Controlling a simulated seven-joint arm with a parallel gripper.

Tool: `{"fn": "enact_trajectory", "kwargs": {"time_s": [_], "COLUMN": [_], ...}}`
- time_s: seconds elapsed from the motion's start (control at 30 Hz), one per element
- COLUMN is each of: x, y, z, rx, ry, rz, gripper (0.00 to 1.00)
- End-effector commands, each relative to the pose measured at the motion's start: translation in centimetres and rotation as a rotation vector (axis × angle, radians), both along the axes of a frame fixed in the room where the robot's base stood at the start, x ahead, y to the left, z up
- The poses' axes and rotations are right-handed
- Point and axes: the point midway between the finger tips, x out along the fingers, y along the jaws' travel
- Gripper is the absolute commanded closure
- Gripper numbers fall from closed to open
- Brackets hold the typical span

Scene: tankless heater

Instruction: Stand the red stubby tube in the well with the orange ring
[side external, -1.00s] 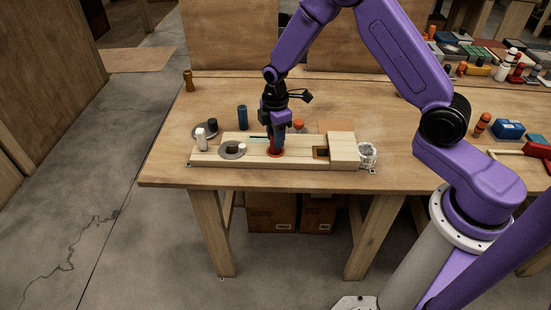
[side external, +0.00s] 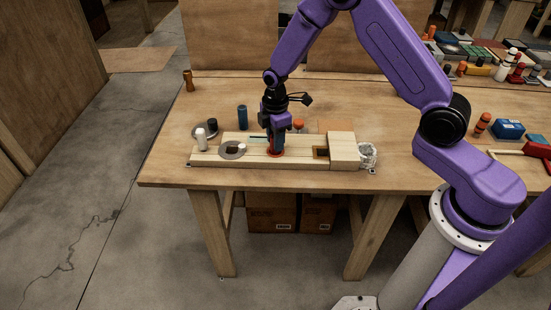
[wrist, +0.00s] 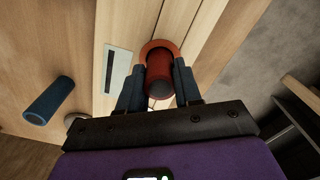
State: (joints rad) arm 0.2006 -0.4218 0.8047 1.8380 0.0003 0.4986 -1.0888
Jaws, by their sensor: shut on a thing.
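The red stubby tube (wrist: 158,76) stands between my fingers in the wrist view, its near end toward the camera. My gripper (side external: 276,148) is shut on it, with a dark finger on each side. The orange ring (wrist: 160,46) shows around the tube's far end, so the tube is at the ring's well; how deep it sits I cannot tell. In the side view, the ring (side external: 275,154) lies on the pale wooden block (side external: 300,160) under my fingertips, and my fingers hide the tube.
A blue tube (side external: 242,117) stands behind the block, and a white one (side external: 201,141) is at its left end. A raised wooden box (side external: 343,146) and a clear crumpled thing (side external: 368,155) are at right. The front table strip is clear.

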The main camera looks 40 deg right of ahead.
Motion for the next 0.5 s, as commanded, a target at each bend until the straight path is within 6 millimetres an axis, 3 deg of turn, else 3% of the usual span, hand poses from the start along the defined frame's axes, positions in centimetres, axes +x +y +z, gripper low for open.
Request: {"fn": "enact_trajectory", "kwargs": {"time_s": [0.5], "x": [0.00], "y": [0.00], "z": [-0.53], "rx": [0.000], "ry": [0.000], "rz": [0.000], "gripper": [1.00]}}
